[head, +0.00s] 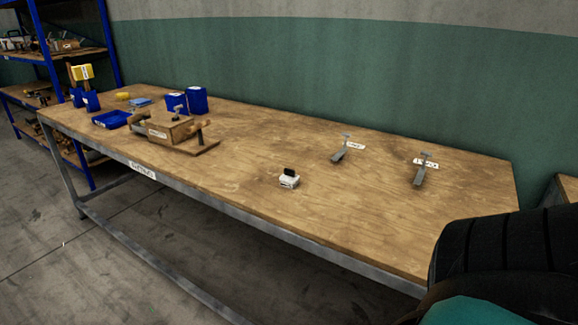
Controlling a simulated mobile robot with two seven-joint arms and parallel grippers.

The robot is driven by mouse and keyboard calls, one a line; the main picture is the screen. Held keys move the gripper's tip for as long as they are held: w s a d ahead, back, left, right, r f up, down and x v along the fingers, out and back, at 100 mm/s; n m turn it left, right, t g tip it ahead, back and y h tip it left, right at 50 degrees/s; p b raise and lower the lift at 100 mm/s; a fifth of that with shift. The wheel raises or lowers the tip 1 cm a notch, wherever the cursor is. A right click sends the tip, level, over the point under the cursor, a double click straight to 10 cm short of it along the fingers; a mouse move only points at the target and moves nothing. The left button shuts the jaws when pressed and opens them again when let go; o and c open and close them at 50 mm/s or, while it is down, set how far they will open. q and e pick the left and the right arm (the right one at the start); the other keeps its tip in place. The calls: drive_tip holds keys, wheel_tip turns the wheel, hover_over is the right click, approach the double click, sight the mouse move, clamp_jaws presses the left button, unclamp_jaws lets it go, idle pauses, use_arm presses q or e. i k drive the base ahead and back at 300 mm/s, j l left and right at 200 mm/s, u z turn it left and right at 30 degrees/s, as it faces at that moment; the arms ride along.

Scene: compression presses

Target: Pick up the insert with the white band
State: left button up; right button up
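I cannot make out an insert with a white band for certain. A small white block with a black top (289,180) stands near the front edge of the wooden workbench (270,150), right of its middle. Two grey press-like devices, one in the middle right (346,148) and one farther right (422,170), stand on the bench with white labels beside them. Any bands on small parts are too small to tell. Neither of my grippers is in view.
On the bench's left stand a wooden fixture (170,130), blue bins (197,99), a blue tray (112,119) and a yellow item (122,96). A blue shelf rack (106,45) stands at far left. A large black ribbed shape (510,250) covers the lower right. The bench's middle is mostly clear.

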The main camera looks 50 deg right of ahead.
sight(290, 179)
drive_tip(key=i+z, duration=0.35)
drive_tip(key=i+j+z, duration=0.15)
drive_tip(key=z, duration=0.25)
drive_tip(key=i+j+z, duration=0.2)
drive_tip(key=z, duration=0.15)
drive_tip(key=i, duration=0.05)
